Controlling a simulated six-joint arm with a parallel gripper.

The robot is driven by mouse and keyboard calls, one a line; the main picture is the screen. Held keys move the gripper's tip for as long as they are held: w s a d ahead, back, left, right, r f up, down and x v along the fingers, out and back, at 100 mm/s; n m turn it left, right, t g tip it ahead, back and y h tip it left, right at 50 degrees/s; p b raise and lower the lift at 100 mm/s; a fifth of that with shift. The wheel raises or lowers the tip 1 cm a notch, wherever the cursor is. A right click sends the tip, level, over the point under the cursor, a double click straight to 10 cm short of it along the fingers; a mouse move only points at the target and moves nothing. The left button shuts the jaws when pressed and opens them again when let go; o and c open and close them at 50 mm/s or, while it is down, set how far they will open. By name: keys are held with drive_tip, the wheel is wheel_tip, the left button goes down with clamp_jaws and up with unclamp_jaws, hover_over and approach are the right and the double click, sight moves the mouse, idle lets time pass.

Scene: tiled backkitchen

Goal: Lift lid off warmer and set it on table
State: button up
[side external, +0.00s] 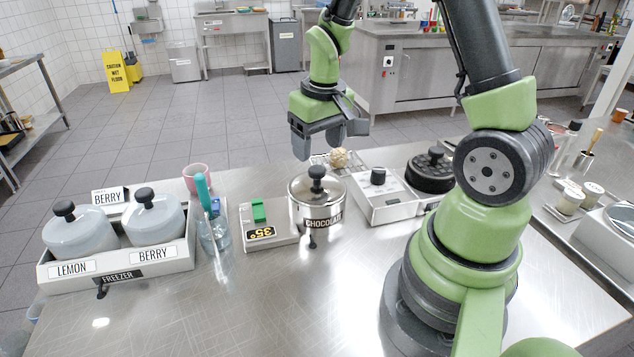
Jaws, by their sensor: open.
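The warmer (306,211), a round metal pot labelled CHOCOLATE, stands at the middle of the steel table (190,318). Its silver lid (302,187) with a black knob (317,172) sits on top. My gripper (318,149) is open and empty, pointing down. In the picture its fingers appear just above the knob, with no contact visible; how far it stands from the knob in depth I cannot tell.
Left of the warmer are a 35° unit (284,233), a glass jar with a teal-handled tool (214,232) and a freezer box (180,263) with two lidded tubs. Right is a white appliance (390,202) with a black round top. The front table is clear.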

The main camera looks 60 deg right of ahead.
sight(317, 168)
drive_tip(key=f, duration=0.6)
drive_tip(key=shift+w+d+f, duration=0.25)
drive_tip(key=shift+w+f, duration=0.05)
drive_tip(key=shift+f, duration=0.05)
drive_tip(key=c, duration=1)
